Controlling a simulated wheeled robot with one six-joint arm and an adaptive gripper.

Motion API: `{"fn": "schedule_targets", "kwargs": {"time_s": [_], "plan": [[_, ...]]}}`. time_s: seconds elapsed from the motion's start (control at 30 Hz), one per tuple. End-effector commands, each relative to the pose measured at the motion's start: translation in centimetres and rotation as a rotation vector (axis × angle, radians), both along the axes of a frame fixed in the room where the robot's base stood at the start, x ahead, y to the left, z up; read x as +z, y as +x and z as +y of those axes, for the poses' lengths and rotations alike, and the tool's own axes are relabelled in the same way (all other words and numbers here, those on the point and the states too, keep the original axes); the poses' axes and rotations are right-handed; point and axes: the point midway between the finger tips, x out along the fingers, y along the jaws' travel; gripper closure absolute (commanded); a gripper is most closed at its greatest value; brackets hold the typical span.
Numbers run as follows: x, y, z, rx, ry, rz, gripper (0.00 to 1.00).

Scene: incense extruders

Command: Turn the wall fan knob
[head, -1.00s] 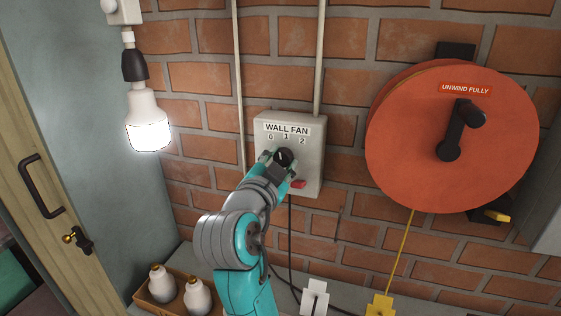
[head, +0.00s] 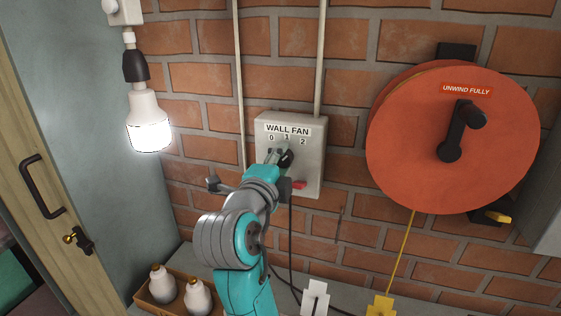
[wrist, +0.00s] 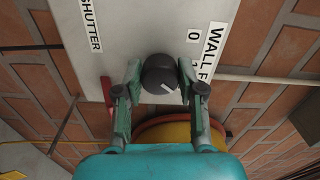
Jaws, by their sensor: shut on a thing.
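The wall fan box (head: 308,165) is a pale grey box on the brick wall, labelled WALL FAN with 0, 1 and 2. Its black round knob (head: 286,160) also shows in the wrist view (wrist: 158,72). My gripper (head: 279,160) is shut on the knob, with one finger on each side in the wrist view (wrist: 160,90). A white line on the knob points to the lower right in the wrist view. There the 0 shows clearly, the 1 is partly hidden and the 2 is not visible.
A red switch (head: 299,184) sits at the box's lower right. A large orange reel (head: 410,150) hangs to the right. A lit bulb (head: 148,125) hangs to the left. Below stand two bottles (head: 198,298) in a tray and white (head: 314,300) and yellow (head: 380,306) plugs.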

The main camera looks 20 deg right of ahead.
Motion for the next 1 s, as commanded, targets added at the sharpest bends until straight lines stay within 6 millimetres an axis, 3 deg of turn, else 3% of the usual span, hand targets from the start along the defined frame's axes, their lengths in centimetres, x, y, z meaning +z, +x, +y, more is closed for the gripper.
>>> {"fn": "schedule_targets", "kwargs": {"time_s": [0.8,0.83,0.9,1.0], "plan": [[-0.13,-0.02,-0.01,-0.001,0.098,-0.066,0.96],[-0.13,-0.03,-0.02,-0.001,0.097,-0.066,0.56],[-0.12,-0.02,-0.01,-0.001,0.096,-0.067,0.39],[-0.08,-0.02,-0.01,-0.001,0.096,-0.068,0.36]]}}
